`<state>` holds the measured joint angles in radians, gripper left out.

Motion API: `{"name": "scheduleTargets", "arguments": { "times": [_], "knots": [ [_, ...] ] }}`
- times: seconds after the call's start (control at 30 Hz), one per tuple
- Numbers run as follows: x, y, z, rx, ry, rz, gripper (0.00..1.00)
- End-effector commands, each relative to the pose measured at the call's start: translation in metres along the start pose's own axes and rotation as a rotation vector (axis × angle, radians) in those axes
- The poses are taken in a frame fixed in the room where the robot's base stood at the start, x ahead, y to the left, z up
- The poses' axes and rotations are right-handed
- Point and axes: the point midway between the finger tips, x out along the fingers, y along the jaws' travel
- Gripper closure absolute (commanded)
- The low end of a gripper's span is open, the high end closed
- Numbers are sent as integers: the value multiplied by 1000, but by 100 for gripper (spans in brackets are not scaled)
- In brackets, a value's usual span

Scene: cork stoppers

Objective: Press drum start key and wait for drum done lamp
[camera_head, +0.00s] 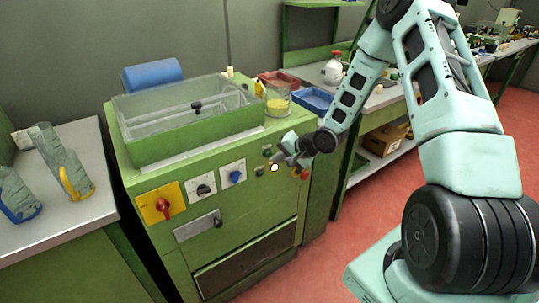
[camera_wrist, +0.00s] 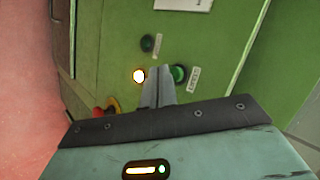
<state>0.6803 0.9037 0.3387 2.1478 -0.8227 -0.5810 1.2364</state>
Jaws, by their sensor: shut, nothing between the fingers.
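The green machine (camera_head: 140,180) has a clear-walled tank on top and controls on its front. In the wrist view, a green round key (camera_wrist: 179,73) with a label too small to read sits just right of my fingertips. A lamp (camera_wrist: 139,76) glows white with an amber rim just left of them; it also glows in the head view (camera_head: 274,167). A darker green round control (camera_wrist: 147,42) is beyond the tips. My gripper (camera_wrist: 160,70) is shut and empty, its tips close to the panel between lamp and key. I cannot tell whether they touch.
A red knob (camera_head: 163,205) on a yellow plate, a black knob (camera_head: 204,189) and a blue knob (camera_head: 236,178) are on the panel's left. A red button (camera_wrist: 99,112) is near my gripper. A beaker of yellow pieces (camera_head: 278,104) stands on top.

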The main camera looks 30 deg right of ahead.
Motion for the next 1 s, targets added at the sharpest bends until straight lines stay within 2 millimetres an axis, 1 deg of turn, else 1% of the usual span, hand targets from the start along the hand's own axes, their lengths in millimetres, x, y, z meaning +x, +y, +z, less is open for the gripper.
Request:
{"name": "scheduleTargets", "arguments": {
  "times": [0.37, 0.8, 1.0],
  "knots": [
    [-3, 2, 2, 1, 0, 1, 100],
    [-30, 22, 21, 2, 0, 1, 100],
    [-36, 26, 26, 0, 0, 1, 100]
  ]
}}
